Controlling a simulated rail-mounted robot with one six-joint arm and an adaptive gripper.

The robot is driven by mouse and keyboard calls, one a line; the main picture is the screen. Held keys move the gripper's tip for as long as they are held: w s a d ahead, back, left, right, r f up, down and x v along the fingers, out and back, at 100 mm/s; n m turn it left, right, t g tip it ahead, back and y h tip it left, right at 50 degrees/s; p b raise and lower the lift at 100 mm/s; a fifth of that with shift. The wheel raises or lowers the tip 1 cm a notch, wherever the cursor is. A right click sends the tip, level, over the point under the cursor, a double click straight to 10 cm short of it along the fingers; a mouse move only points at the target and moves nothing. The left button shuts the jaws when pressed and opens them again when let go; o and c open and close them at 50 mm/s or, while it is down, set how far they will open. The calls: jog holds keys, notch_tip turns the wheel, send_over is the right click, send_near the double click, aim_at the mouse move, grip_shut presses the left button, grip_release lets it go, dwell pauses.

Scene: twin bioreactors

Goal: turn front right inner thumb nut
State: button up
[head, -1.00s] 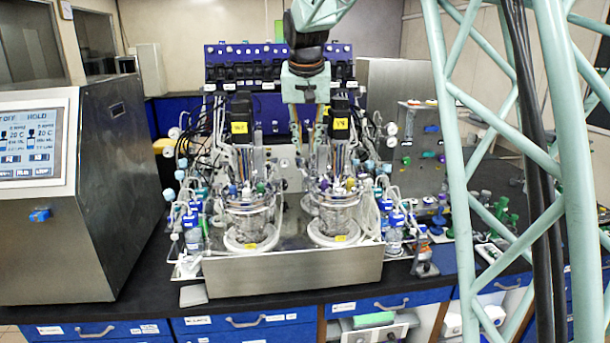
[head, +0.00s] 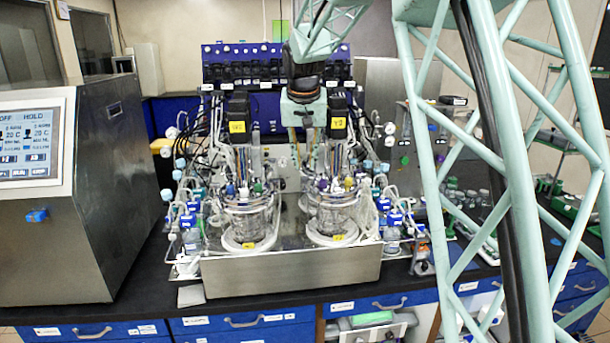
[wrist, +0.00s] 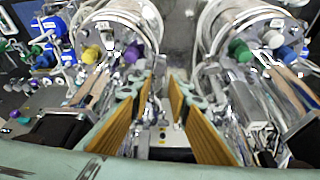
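The two glass bioreactor vessels stand side by side in the head view, the left one (head: 248,215) and the right one (head: 333,215). Metal headplates carry coloured caps. My gripper (head: 304,118) hangs above and between them, its lower part hard to make out against tubes. In the wrist view my gripper (wrist: 161,88) is open and empty, its two orange-padded fingers apart in the gap between the vessels. I cannot single out the thumb nut.
Dark motor units with yellow labels (head: 338,122) rise behind the vessels, close to my gripper. Tubes and cables crowd both sides. A steel tray (head: 290,275) holds the vessels. A control cabinet (head: 120,190) stands at left.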

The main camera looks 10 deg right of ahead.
aim_at(305, 177)
jog(key=shift+x, duration=3.15)
jog(key=shift+c, duration=0.5)
jog(key=c, duration=0.5)
